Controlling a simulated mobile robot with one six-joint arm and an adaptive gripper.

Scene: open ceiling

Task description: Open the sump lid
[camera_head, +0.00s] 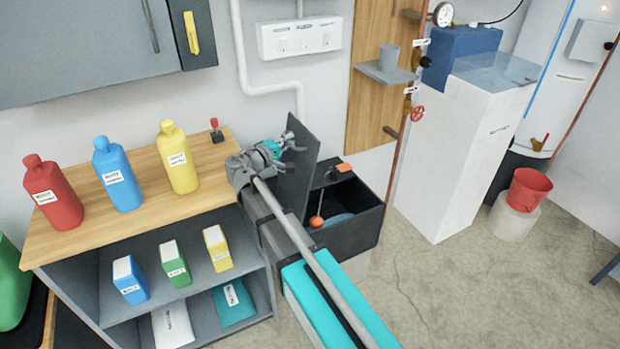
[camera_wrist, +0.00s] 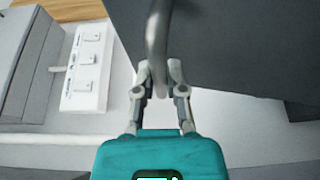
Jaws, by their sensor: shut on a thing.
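The sump lid (camera_head: 298,172) is a dark grey panel standing steeply upright at the left side of the black sump box (camera_head: 362,222). The box is open on top, with an orange float (camera_head: 316,221) and blue water inside. My gripper (camera_head: 288,146) is at the lid's upper part. In the wrist view my gripper (camera_wrist: 160,80) is shut on a curved grey handle (camera_wrist: 158,35) beside the dark lid face (camera_wrist: 240,40). The handle's far end runs out of the wrist view.
A wooden-topped shelf (camera_head: 120,215) with bottles and boxes stands left of the sump. A white cabinet (camera_head: 455,160) and a red bucket (camera_head: 528,189) stand to the right. A white switch panel (camera_head: 300,38) and pipe are on the wall. The floor at front right is clear.

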